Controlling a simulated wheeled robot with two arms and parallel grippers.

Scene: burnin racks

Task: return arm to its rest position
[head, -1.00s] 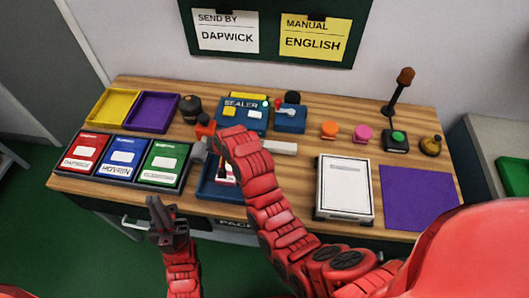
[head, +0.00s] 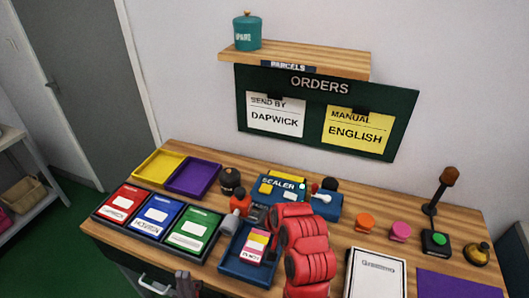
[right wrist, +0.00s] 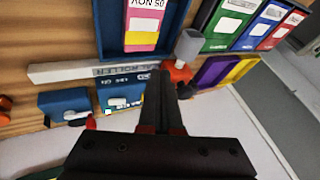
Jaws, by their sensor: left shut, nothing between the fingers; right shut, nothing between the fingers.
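My left gripper (head: 186,286) shows at the bottom edge of the head view, shut and empty, in front of the bench and below the card boxes. My right arm comes up from the bottom, just right of the blue tray (head: 229,263). My right gripper's shut, empty fingers (right wrist: 162,80) show in the right wrist view, over the bench near the sealer (right wrist: 116,92) and the roller tool (right wrist: 186,50). The fingers touch nothing that I can make out. A pink and yellow packet (head: 256,246) lies in the blue tray.
Red (head: 122,203), blue (head: 158,217) and green (head: 194,232) boxes stand at the bench's left. Behind are yellow (head: 140,167) and purple (head: 211,190) trays.

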